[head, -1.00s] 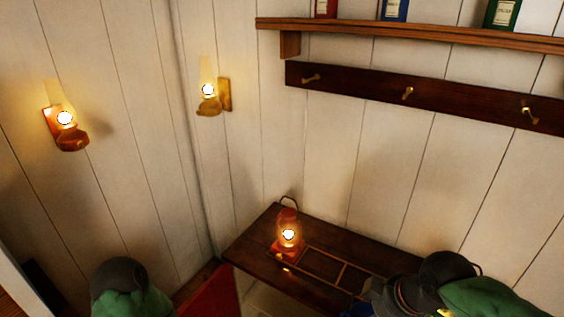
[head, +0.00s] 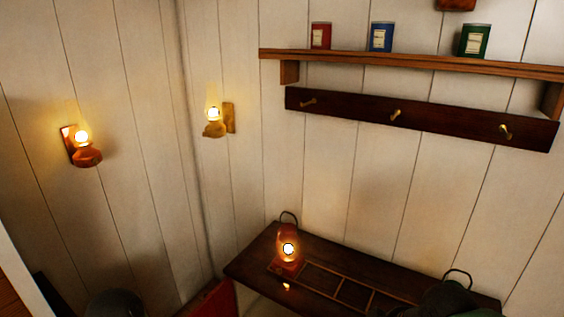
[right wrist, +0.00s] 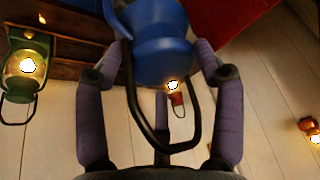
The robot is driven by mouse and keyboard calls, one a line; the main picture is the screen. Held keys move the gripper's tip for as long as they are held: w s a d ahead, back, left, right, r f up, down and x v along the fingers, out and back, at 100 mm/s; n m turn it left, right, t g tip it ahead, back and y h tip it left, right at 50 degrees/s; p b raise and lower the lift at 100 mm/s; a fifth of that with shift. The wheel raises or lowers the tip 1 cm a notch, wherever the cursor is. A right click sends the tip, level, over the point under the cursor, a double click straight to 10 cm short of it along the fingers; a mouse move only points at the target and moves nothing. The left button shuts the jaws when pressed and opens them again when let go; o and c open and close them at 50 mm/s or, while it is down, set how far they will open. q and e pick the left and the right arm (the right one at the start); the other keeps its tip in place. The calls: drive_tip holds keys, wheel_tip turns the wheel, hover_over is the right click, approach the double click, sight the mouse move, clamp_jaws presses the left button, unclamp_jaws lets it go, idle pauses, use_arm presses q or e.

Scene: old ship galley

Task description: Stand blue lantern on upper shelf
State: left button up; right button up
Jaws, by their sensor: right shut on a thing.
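The blue lantern (right wrist: 163,45) is between the fingers of my right gripper (right wrist: 160,55) in the right wrist view. The gripper is shut on it, and the lantern's dark wire handle hangs toward the camera. The upper shelf (head: 400,61) runs along the back wall at the upper right. My left gripper is not in view; only a dark part of my left arm shows at the bottom left.
The shelf holds a red tin (head: 320,36), a blue tin (head: 381,37) and a green tin (head: 474,41), with gaps between. A hook rail (head: 350,109) is below. A lit red lantern (head: 287,247) stands on the table (head: 250,262). A green lantern (right wrist: 25,65) shows in the wrist view.

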drive_tip(key=shift+w+d+f, duration=0.1)
drive_tip(key=shift+w+f, duration=0.2)
drive_tip(key=shift+w, duration=0.25)
drive_tip(key=shift+w+d+f+m, duration=0.1)
drive_tip(key=shift+w+f+m, duration=0.25)
drive_tip(key=shift+f+m, duration=0.15)
drive_tip(key=w+f+m+h+b, duration=0.1)
drive_tip(key=w+f+m, duration=0.2)
drive_tip(key=w+f, duration=0.3)
drive_tip(key=shift+d+f+h, duration=0.25)
drive_tip(key=shift+f+h, duration=0.05)
drive_tip(key=shift+f, duration=0.1)
drive_tip(key=w+f+m, duration=0.1)
drive_tip(key=f, duration=0.1)
drive_tip(key=w+f, duration=0.2)
drive_tip(key=w+a+f+m+h, duration=0.1)
drive_tip(key=f, duration=0.1)
drive_tip(key=shift+w+a+f+m+t+b, duration=0.1)
drive_tip(key=shift+w+f+m+t+b, duration=0.05)
drive_tip(key=shift+f+m+t+b, duration=0.2)
drive_tip(key=f, duration=0.3)
drive_tip(key=s+f, duration=0.1)
drive_tip(key=f, duration=0.2)
drive_tip(key=s+f, duration=0.1)
drive_tip(key=f, duration=0.3)
drive_tip(key=shift+f, duration=0.1)
